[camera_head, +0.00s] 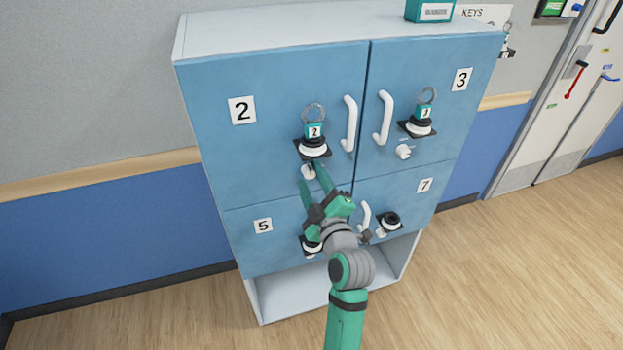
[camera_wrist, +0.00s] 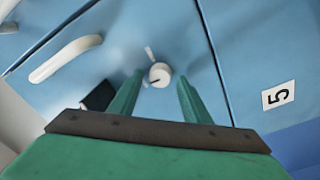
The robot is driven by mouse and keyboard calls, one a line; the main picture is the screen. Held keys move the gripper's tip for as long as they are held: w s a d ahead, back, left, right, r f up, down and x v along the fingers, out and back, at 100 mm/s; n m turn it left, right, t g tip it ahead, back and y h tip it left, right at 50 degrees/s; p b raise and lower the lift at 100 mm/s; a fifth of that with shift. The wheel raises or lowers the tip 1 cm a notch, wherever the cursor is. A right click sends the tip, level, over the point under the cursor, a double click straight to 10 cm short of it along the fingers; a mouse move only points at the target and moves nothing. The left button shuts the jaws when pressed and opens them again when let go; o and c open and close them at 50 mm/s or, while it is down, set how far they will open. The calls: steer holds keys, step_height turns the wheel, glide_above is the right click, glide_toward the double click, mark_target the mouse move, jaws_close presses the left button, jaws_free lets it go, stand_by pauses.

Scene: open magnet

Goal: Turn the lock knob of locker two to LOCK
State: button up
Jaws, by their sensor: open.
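Locker two (camera_head: 215,130) is the upper left blue door, with a white "2" label. Its lock knob (camera_head: 308,171) is a small white round knob below the black and white key holder (camera_head: 313,148). In the wrist view the knob (camera_wrist: 159,75) has a dark line on its face and a white mark beside it. My gripper (camera_head: 312,176) is open at the knob. In the wrist view my gripper's green fingers (camera_wrist: 160,90) stand on either side of the knob, apart from it. I cannot read the LOCK marking.
A white handle (camera_head: 350,123) is right of the key holder and also shows in the wrist view (camera_wrist: 65,58). Locker three (camera_head: 440,120) has its own knob and tagged key. Lockers five (camera_head: 250,245) and seven (camera_head: 425,205) are below. The wood floor (camera_head: 520,270) is clear.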

steer(key=v, duration=1)
steer(key=shift+s, duration=0.3)
steer(key=shift+d, duration=0.15)
steer(key=s+f+m+g+h, duration=0.1)
steer(key=s+f+m+h, duration=0.5)
steer(key=s+f+m, duration=0.75)
steer(key=s+a+f, duration=0.1)
steer(key=s+f, duration=0.2)
steer(key=s, duration=0.9)
steer(key=s+a+f+m+g, duration=0.1)
steer(key=s+a+f, duration=0.1)
steer(key=s, duration=1)
steer(key=shift+f, duration=0.85)
